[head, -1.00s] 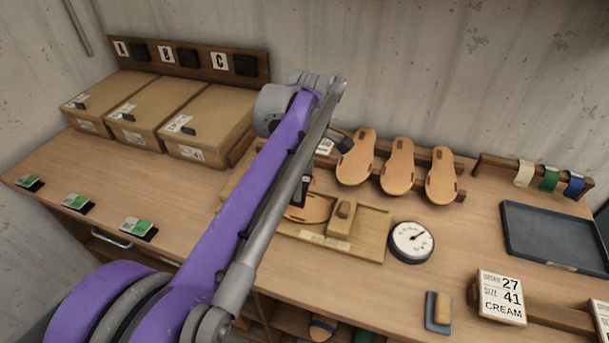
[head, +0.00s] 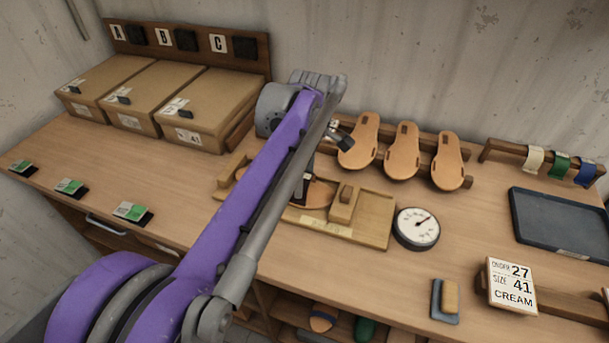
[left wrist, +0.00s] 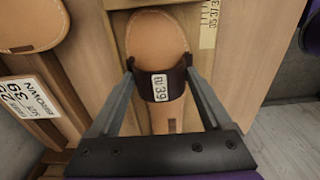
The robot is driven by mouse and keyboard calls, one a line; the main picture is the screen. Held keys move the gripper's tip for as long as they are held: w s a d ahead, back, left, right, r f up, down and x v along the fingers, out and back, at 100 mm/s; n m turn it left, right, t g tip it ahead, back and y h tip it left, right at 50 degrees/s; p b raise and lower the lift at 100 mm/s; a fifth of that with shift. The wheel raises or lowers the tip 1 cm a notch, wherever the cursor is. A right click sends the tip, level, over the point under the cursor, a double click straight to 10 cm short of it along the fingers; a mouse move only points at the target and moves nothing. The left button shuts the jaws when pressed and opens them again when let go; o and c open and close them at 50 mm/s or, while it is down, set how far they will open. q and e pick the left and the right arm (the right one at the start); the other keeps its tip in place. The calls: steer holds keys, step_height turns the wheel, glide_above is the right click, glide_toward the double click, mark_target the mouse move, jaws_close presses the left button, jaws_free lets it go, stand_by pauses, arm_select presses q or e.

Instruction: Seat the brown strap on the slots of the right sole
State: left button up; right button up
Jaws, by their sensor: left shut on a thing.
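My left gripper (left wrist: 159,66) is shut on a dark brown strap (left wrist: 160,86) marked 39, with one finger at each side of it. The strap arches across the tan sole (left wrist: 157,36) in the left wrist view; I cannot tell whether its ends are in the slots. One dark slot shows low on the sole. In the head view the same sole (head: 318,195) lies in a wooden jig (head: 372,222), partly behind my left arm. The strap and most of the left gripper are hidden there by the arm. My right gripper is not in view.
Several tan soles (head: 401,150) lean on a rack behind the jig. A round gauge (head: 417,228) stands right of the jig, and a dark tray (head: 560,222) lies farther right. Cardboard boxes (head: 205,105) stand at the back left.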

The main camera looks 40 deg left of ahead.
arm_select(q)
steer(key=shift+f, duration=0.4)
steer(key=o, duration=0.9)
steer(key=r, duration=0.7)
steer(key=r+p, duration=0.1)
steer(key=r, duration=0.3)
steer(key=shift+w+d, duration=0.1)
steer(key=shift+d, duration=0.15)
steer(key=shift+f, duration=0.15)
